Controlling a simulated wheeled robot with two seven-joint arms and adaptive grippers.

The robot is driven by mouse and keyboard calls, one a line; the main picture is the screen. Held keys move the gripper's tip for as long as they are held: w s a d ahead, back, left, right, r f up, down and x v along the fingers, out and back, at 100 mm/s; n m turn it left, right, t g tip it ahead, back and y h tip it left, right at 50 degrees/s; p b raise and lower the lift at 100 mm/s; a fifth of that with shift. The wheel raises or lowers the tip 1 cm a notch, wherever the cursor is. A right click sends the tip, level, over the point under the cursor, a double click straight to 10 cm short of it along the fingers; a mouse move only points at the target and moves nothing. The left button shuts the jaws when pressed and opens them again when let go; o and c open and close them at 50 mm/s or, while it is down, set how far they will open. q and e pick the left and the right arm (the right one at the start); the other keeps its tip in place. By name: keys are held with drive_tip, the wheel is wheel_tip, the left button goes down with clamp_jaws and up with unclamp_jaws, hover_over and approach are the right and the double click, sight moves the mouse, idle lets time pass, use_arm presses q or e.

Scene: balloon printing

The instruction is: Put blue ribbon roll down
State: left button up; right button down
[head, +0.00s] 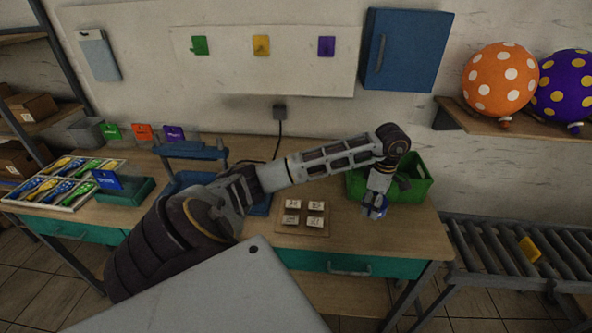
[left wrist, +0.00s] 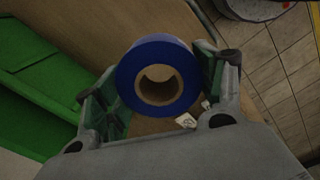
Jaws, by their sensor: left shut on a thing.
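The blue ribbon roll (left wrist: 180,65) has a brown cardboard core and sits between the fingers of my left gripper (left wrist: 158,90) in the left wrist view. The gripper is shut on it. In the head view my left gripper (head: 376,200) points down in front of the green bin, over the right part of the table (head: 405,222), with the blue roll (head: 379,211) at its fingertips. I cannot tell whether the roll touches the table. My right gripper is not in view.
The green bin (head: 417,188) stands behind the gripper. Small white blocks (head: 315,206) sit on a board left of it. A roller conveyor (head: 500,250) lies beyond the table's right edge. A tray of balloons (head: 60,185) is at far left.

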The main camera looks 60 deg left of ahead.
use_arm(q)
hover_over(366, 229)
wheel_tip(366, 229, down, 6)
drive_tip(key=shift+p, duration=0.45)
drive_tip(key=shift+f, duration=0.1)
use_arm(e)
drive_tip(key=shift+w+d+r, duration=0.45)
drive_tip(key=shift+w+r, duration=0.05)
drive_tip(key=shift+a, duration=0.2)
use_arm(q)
drive_tip(key=shift+d+f, duration=0.1)
drive_tip(key=shift+f, duration=0.05)
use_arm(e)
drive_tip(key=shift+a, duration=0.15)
use_arm(q)
drive_tip(key=shift+f, duration=0.3)
drive_tip(key=shift+f+p, duration=0.3)
drive_tip(key=shift+f, duration=1.1)
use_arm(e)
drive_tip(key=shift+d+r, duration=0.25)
